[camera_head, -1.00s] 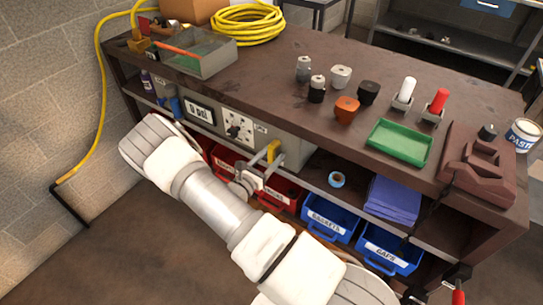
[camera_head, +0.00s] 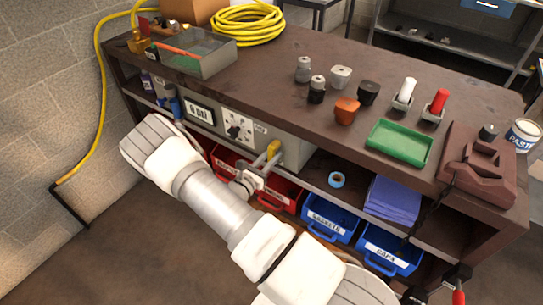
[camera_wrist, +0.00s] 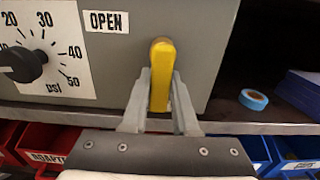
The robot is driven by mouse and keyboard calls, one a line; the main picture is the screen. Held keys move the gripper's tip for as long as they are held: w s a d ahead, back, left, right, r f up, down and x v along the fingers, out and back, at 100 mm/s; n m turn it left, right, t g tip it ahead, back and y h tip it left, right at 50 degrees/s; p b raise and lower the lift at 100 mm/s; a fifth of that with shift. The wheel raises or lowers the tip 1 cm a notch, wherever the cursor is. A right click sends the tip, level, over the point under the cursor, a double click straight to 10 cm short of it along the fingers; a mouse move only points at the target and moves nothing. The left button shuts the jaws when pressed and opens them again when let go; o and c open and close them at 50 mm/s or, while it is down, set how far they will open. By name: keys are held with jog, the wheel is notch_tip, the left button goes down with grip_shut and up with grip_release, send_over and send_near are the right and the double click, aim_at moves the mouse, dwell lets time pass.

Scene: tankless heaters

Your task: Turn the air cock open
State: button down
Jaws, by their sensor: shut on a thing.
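The air cock's yellow handle (camera_wrist: 161,75) is on the front of a grey panel box (camera_wrist: 110,75). In the wrist view the handle stands upright in the picture, to the right of the "OPEN" label (camera_wrist: 106,22). My gripper (camera_wrist: 161,90) is shut on the handle, with one finger on each side of it. In the head view the yellow handle (camera_head: 273,149) shows at the right part of the box, with my gripper (camera_head: 265,160) at it. The valve body behind the handle is hidden.
A dial marked in psi (camera_wrist: 40,55) is left of the handle, and a display reading "0 psi" (camera_head: 199,111) is further left. Red bins (camera_head: 280,193) and blue bins (camera_head: 330,218) sit below. A blue tape roll (camera_head: 336,180) lies on the shelf at right.

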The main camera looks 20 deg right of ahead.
aim_at(269, 139)
jog(key=m, duration=0.1)
jog(key=m+b, duration=0.1)
jog(key=m, duration=0.1)
jog(key=shift+w+a+m, duration=0.3)
jog(key=shift+w, duration=0.1)
jog(key=m+b, duration=0.1)
jog(key=m, duration=0.2)
jog(key=w+r+m+b, duration=0.1)
jog(key=m+b, duration=0.1)
jog(key=m, duration=0.1)
jog(key=a+m+b, duration=0.1)
jog(key=m, duration=0.3)
jog(key=shift+w+r+b, duration=0.3)
jog(key=shift+r, duration=0.1)
jog(key=shift+w+a+r+m+b, duration=0.1)
jog(key=shift+r+m+b, duration=0.25)
jog(key=shift+m+b, duration=0.55)
jog(key=shift+r+m+b, duration=0.3)
jog(key=shift+m+b, duration=0.15)
jog(key=shift+m, duration=0.75)
jog(key=shift+r, duration=0.1)
jog(key=c, duration=0.7)
grip_release()
